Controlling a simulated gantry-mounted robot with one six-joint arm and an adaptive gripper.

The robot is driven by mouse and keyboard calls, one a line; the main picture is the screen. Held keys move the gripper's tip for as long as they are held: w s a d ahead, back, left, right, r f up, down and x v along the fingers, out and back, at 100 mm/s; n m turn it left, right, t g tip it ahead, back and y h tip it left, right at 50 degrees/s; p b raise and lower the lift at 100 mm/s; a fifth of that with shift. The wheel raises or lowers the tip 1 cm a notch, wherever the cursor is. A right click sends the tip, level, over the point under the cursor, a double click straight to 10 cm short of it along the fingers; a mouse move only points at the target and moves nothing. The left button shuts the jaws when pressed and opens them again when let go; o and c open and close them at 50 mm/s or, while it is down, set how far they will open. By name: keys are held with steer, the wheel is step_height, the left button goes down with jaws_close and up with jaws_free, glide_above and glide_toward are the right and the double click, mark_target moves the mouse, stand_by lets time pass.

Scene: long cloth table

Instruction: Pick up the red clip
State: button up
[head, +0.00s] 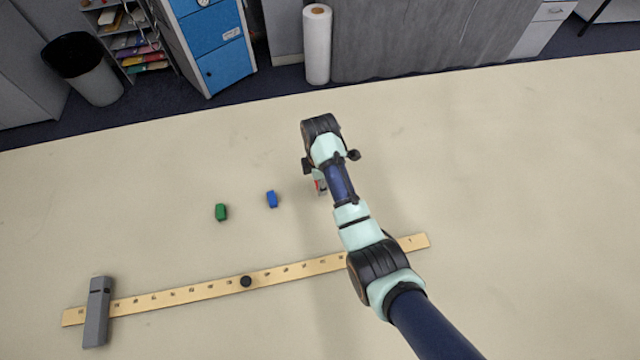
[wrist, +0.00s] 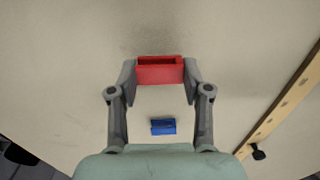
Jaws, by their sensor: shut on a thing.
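The red clip (wrist: 160,74) is between the two fingers of my gripper (wrist: 160,80) in the wrist view, with a finger against each end. My gripper is shut on it. In the head view only a small red part of the clip (head: 319,186) shows beside my arm, and my wrist hides most of the gripper. I cannot tell for certain whether the clip touches the table.
A blue clip (head: 272,199) and a green clip (head: 221,212) lie left of my gripper. A wooden ruler (head: 200,291) crosses the table in front, with a grey block (head: 97,312) and a black knob (head: 246,281) on it. The table's right side is clear.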

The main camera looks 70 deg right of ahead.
step_height(320, 180, up, 18)
steer(key=p, duration=1.1)
